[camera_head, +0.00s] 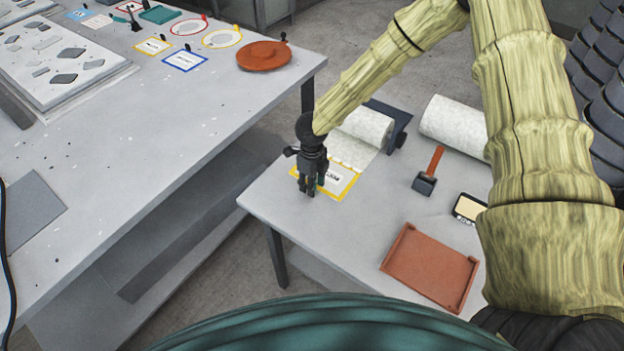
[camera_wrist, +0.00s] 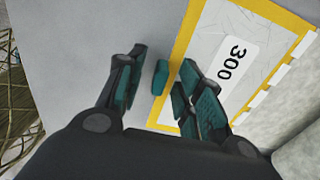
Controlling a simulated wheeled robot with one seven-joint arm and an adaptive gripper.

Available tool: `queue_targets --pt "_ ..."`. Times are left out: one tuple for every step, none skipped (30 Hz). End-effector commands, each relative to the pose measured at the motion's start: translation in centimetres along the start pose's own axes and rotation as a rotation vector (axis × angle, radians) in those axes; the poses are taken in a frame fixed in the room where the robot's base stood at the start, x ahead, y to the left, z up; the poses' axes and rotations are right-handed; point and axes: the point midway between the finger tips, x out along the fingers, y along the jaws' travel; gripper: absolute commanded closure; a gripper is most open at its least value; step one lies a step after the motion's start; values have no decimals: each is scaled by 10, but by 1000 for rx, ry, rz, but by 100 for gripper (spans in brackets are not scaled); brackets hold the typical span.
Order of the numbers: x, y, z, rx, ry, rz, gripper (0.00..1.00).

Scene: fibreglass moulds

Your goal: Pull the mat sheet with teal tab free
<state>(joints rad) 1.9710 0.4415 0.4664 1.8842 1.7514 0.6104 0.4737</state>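The mat sheet (camera_head: 345,182) is pale, has a yellow border and a "300" label, and lies flat on the near table. In the wrist view the sheet (camera_wrist: 262,38) fills the upper right, with a dashed yellow and white line on its right side. A small teal tab (camera_wrist: 161,77) stands at the sheet's left yellow edge. My gripper (camera_head: 308,192) points down over the sheet's left edge. In the wrist view my gripper (camera_wrist: 160,88) is open, with the tab between its teal-padded fingers and gaps on both sides. The head view hides the tab behind my gripper.
A white mat roll (camera_head: 368,124) in a dark holder adjoins the sheet. Another roll (camera_head: 455,127), a mallet (camera_head: 426,182), a small display (camera_head: 467,208) and an orange tray (camera_head: 430,267) lie to the right. The near table's front left is bare. A longer table (camera_head: 130,180) stands left across a gap.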

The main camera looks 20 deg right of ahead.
Motion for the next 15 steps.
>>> queue_targets --pt "0 0 0 0 0 0 64" --pt "0 0 0 0 0 0 64" --pt "0 0 0 0 0 0 64" --pt "0 0 0 0 0 0 66" --pt "0 0 0 0 0 0 72" --pt "0 0 0 0 0 0 79" --pt "0 0 0 0 0 0 84" --pt "0 0 0 0 0 0 90" --pt "0 0 0 0 0 0 97" --pt "0 0 0 0 0 0 100" --pt "0 0 0 0 0 0 100" --pt "0 0 0 0 0 0 100" --pt "0 0 0 0 0 0 100" --pt "0 0 0 0 0 0 100" --pt "0 0 0 0 0 0 100"
